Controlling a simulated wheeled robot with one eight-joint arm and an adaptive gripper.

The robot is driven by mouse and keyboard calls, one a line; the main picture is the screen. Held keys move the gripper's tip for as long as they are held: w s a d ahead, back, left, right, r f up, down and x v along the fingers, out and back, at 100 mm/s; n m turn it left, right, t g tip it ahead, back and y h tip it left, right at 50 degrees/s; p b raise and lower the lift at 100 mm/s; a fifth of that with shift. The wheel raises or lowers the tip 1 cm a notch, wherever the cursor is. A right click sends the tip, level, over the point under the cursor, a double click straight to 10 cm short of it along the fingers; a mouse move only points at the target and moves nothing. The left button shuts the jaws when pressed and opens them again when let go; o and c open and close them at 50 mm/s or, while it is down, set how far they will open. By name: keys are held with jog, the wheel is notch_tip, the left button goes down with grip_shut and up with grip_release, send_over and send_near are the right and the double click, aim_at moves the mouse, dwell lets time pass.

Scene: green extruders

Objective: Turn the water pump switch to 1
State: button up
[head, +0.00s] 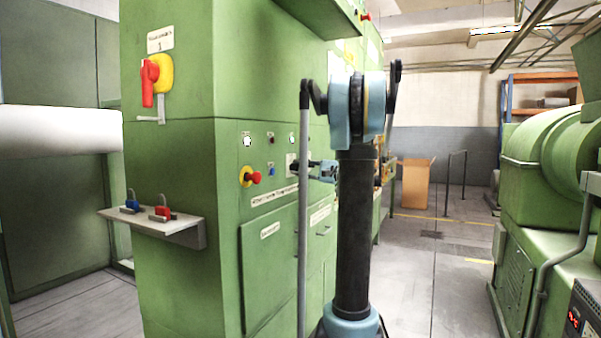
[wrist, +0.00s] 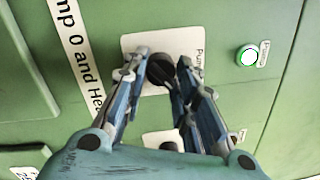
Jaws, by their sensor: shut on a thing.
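The water pump switch is a black round knob (wrist: 160,70) on a white plate (wrist: 180,42) with a partly readable "Pump" label, set in a green panel. My gripper (wrist: 157,68) has its two fingers on either side of the knob and is shut on it. The knob's pointer and the switch's number marks cannot be made out. In the head view my gripper (head: 322,168) reaches the cabinet's control panel beside the white plate (head: 291,163), partly hidden behind my arm.
The green cabinet (head: 170,210) carries a red and yellow rotary switch (head: 152,78), a red-and-yellow stop button (head: 252,177) and a shelf with padlocks (head: 165,223). A white button (wrist: 249,56) sits right of the knob.

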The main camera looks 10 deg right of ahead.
jog(key=shift+f+m, duration=0.15)
jog(key=shift+m, duration=0.45)
jog(key=o, duration=1)
jog(key=shift+o, duration=0.2)
jog(key=v, duration=1.2)
jog(key=shift+m, duration=0.3)
jog(key=shift+f, duration=0.1)
